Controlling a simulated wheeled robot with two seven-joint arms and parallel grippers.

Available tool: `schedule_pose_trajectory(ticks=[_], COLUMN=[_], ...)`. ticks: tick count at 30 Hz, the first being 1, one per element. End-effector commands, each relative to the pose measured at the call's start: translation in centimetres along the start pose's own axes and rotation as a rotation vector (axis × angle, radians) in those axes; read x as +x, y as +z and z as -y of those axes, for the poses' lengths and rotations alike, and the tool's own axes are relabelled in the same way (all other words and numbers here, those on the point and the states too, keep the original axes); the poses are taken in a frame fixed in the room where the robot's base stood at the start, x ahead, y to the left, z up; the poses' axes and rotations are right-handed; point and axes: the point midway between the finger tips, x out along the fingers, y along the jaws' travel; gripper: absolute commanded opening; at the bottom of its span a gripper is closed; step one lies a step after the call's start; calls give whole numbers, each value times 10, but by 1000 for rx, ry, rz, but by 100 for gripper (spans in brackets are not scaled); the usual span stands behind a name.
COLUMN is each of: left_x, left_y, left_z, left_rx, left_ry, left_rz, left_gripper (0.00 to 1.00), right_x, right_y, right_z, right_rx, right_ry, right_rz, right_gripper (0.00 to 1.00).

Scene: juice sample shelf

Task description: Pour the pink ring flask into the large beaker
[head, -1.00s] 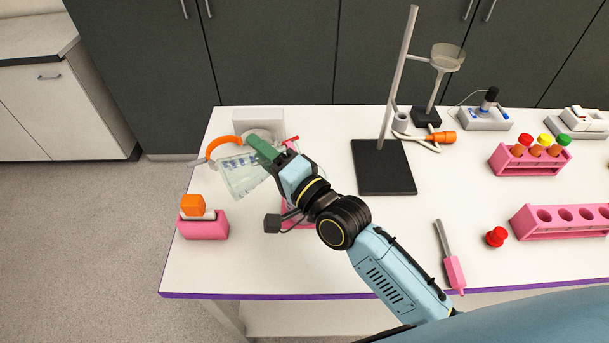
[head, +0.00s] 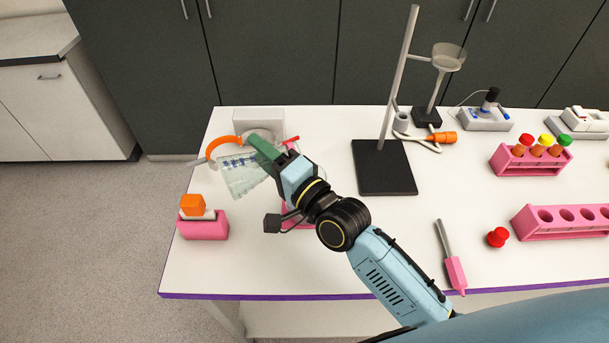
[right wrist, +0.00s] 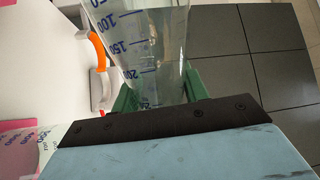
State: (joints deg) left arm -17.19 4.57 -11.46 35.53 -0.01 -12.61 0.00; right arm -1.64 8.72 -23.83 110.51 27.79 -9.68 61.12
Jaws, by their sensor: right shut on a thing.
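My right gripper (head: 264,156) is shut on a clear glass flask (head: 240,178) with blue graduations. It holds the flask tilted over the left part of the table, with the flask's wide part towards the left. In the right wrist view the flask (right wrist: 150,45) sits between the green fingers (right wrist: 160,95). I see no pink ring on it; part of it is hidden by the gripper. A second graduated vessel (right wrist: 30,150) shows at the lower left of the right wrist view, possibly the large beaker. I cannot make it out in the head view. My left gripper is not in view.
A pink block with an orange top (head: 203,228) stands at the front left. A white device (head: 258,118) is behind the flask, beside an orange curved handle (head: 222,144). A black-based stand (head: 384,168) is to the right. Table between stand and front edge is largely clear.

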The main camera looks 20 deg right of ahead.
Motion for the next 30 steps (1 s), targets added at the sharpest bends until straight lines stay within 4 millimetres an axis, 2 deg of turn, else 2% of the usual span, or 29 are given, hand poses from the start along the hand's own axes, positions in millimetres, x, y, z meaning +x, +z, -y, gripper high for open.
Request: schedule_pose_trajectory(ticks=[30], left_x=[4], left_y=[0], left_z=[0], left_rx=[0], left_ry=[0], left_rz=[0], left_gripper=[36], right_x=[0], right_y=[0], right_z=[-1], right_rx=[42], right_ry=[-17], right_rz=[-8], right_gripper=[12])
